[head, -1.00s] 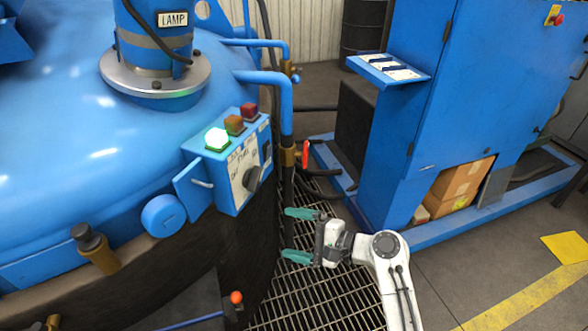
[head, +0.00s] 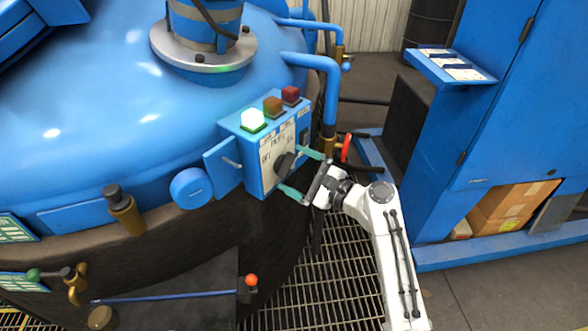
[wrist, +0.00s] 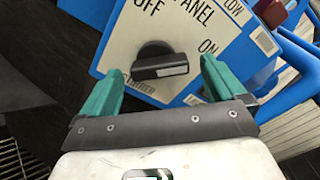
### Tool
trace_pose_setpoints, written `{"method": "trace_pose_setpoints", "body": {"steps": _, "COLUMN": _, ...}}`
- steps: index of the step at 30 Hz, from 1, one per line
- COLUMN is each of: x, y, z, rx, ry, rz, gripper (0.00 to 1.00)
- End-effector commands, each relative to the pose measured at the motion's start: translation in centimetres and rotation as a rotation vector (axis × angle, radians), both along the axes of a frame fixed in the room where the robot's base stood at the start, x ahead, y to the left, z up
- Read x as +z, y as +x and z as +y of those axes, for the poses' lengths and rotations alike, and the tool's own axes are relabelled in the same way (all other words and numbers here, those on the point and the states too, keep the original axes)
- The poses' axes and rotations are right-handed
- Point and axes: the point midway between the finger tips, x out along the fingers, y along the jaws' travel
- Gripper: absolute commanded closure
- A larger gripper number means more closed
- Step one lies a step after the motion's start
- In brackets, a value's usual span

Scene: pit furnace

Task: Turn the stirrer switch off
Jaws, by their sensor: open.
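The stirrer switch is a black rotary knob (head: 285,164) on the front of a blue control box (head: 255,180). The wrist view shows the knob (wrist: 160,65) on a white panel plate, with OFF above it and ON to its right. Its bar lies nearly level in that view, a pale mark towards the right end, on the ON side. My gripper (head: 296,171) is open in front of the box. Its teal fingers (wrist: 163,70) stand either side of the knob with gaps, apart from it. Whether the tips touch the panel is unclear.
On the box top are a lit green lamp (head: 253,120), an amber lamp (head: 272,106) and a dark red lamp (head: 290,95). A blue pipe and red-handled valve (head: 346,147) stand close right of my gripper. A blue cabinet (head: 440,150) is farther right.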

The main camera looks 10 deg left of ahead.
Motion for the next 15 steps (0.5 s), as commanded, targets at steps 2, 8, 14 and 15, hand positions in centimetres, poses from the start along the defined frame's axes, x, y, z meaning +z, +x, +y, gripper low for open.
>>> {"method": "trace_pose_setpoints", "body": {"steps": 2, "x": -0.03, "y": 0.30, "z": 0.64, "rx": 0.001, "ry": 0.000, "rz": 0.001, "gripper": 0.03}}
{"method": "trace_pose_setpoints", "body": {"steps": 8, "x": 0.00, "y": 0.52, "z": 1.10, "rx": 0.001, "ry": -0.001, "rz": 0.000, "gripper": 0.03}}
{"method": "trace_pose_setpoints", "body": {"steps": 14, "x": -0.01, "y": 0.53, "z": 1.07, "rx": 0.000, "ry": 0.000, "rz": -0.001, "gripper": 0.05}}
{"method": "trace_pose_setpoints", "body": {"steps": 15, "x": -0.01, "y": 0.52, "z": 1.06, "rx": 0.000, "ry": 0.000, "rz": -0.001, "gripper": 0.09}}
